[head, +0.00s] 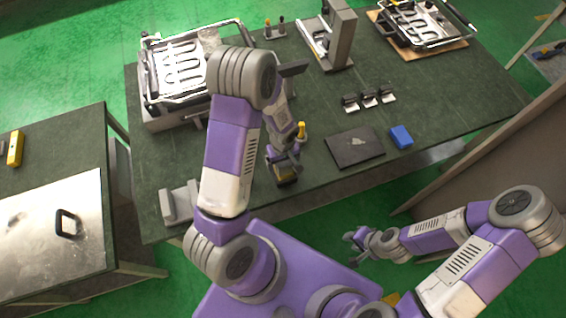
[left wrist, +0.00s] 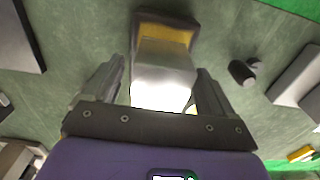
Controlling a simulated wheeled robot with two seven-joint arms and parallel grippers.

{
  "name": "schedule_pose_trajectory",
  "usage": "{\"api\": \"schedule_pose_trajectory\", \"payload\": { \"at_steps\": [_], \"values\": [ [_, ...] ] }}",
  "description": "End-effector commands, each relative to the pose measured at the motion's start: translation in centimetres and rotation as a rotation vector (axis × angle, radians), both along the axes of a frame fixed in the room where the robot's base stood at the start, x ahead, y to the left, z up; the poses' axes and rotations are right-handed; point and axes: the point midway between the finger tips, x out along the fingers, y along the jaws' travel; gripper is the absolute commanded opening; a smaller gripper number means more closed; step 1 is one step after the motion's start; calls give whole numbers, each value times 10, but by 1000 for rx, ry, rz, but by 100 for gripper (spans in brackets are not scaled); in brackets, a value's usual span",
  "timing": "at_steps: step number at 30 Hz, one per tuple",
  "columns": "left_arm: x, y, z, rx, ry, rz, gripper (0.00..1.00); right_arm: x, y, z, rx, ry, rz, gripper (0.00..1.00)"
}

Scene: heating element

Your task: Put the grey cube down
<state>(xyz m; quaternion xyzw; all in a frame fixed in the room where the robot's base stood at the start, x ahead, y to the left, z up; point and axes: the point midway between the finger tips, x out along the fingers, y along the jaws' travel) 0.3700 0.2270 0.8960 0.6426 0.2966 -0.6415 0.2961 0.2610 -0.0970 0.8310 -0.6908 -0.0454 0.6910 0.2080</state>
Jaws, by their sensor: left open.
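The grey cube (left wrist: 164,66) is between the two fingers of my left gripper (left wrist: 158,92) in the left wrist view. Its near end is brightly lit, and a yellowish, grey-edged part shows at its far end. The fingers are open, with a gap on each side of the cube. In the head view my left gripper (head: 284,158) is low over the front part of the dark green table (head: 240,195). A small block at its fingers is partly hidden there. My right gripper (head: 355,246) is off the table's front edge, and its jaw opening is too small to judge.
A dark flat plate (head: 354,148) and a blue block (head: 401,137) lie right of my left gripper. A yellow-topped object (head: 301,130) stands close behind it. A grey bracket (head: 180,203) is at the left front. A heating-element frame (head: 160,105) stands behind my left arm.

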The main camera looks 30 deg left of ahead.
Motion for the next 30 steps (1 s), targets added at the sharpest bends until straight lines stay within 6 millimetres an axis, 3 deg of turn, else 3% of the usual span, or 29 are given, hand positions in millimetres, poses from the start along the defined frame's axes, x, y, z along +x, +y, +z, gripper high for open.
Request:
{"api": "schedule_pose_trajectory", "payload": {
  "at_steps": [9, 15, 30],
  "values": [
    [1, -1, 68, -2, -7, -1, 86, 0, 0, 6, 0, 0, 0, 37],
    [0, -1, 97, -1, -3, -1, 86, 0, 0, 8, 0, 0, 0, 37],
    [0, 0, 105, -1, 1, -1, 86, 0, 0, 9, 0, 0, 0, 37]
  ]
}}
